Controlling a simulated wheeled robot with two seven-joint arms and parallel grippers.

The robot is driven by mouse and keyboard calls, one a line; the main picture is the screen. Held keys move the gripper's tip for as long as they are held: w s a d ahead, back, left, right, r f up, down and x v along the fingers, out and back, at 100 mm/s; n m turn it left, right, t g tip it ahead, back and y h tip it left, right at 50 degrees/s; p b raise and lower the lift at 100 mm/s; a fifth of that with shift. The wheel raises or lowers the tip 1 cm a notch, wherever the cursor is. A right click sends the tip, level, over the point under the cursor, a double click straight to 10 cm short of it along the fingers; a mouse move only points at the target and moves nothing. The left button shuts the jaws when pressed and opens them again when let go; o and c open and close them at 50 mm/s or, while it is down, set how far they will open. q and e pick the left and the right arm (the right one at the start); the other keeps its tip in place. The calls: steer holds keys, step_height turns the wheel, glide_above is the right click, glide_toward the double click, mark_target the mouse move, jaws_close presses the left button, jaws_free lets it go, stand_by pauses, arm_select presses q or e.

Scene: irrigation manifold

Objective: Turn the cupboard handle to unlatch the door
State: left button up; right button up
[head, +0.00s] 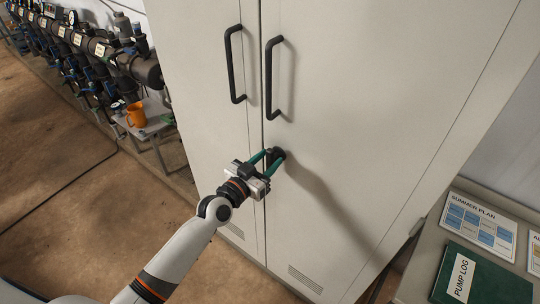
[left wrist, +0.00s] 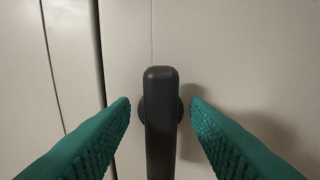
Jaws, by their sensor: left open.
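The cupboard (head: 350,110) is tall and pale, with two doors, both shut. A small dark turn handle (head: 277,154) sits on the right door below the pull bars. In the left wrist view the handle (left wrist: 160,120) stands upright, its round base partly hidden behind it. My left gripper (head: 268,158) is at the handle. Its green fingers (left wrist: 160,110) are open, one on each side of the handle, with a gap on both sides. My right gripper is not in view.
Two black pull bars (head: 275,78) (head: 233,65) stick out above the handle. A low table (head: 152,126) with an orange mug (head: 137,115) stands left, near the pipe manifold (head: 100,48). A bench at right holds a green pump log (head: 480,278) and a summer plan sheet (head: 480,224).

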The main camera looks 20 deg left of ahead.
arm_select(q)
steer(key=shift+w+d, duration=0.25)
steer(key=shift+w, duration=0.45)
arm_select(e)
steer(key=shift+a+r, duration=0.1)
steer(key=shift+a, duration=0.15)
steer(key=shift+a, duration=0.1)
arm_select(q)
jaws_close()
